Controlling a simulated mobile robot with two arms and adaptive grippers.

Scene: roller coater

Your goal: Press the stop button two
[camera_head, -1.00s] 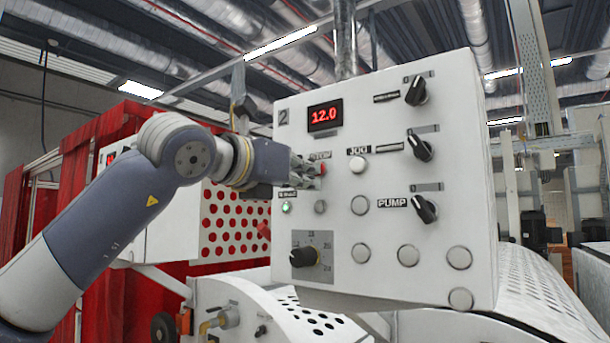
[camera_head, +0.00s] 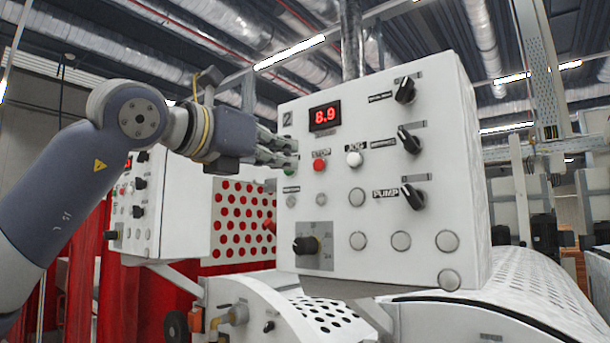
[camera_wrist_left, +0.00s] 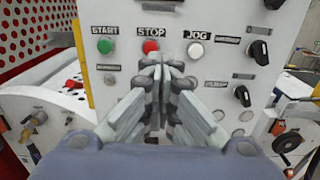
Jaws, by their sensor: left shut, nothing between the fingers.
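The panel marked 2 (camera_head: 390,230) is a white box. Its red stop button (camera_head: 319,166) sits under the STOP label, below the red display (camera_head: 325,116), which reads 8.9. The stop button also shows in the left wrist view (camera_wrist_left: 150,46), just beyond the fingertips. My left gripper (camera_head: 292,152) is shut and empty, at the panel's left side, up and left of the stop button and apart from it in the picture. It partly covers the green start button (camera_head: 290,170), which shows fully in the left wrist view (camera_wrist_left: 105,46). My right gripper is not in view.
A white jog button (camera_head: 354,159) is right of the stop button. Black rotary switches (camera_head: 408,140) line the panel's right side, with a black knob (camera_head: 305,245) low down. A second control box (camera_head: 165,215) and a red-dotted plate (camera_head: 243,222) stand behind at left.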

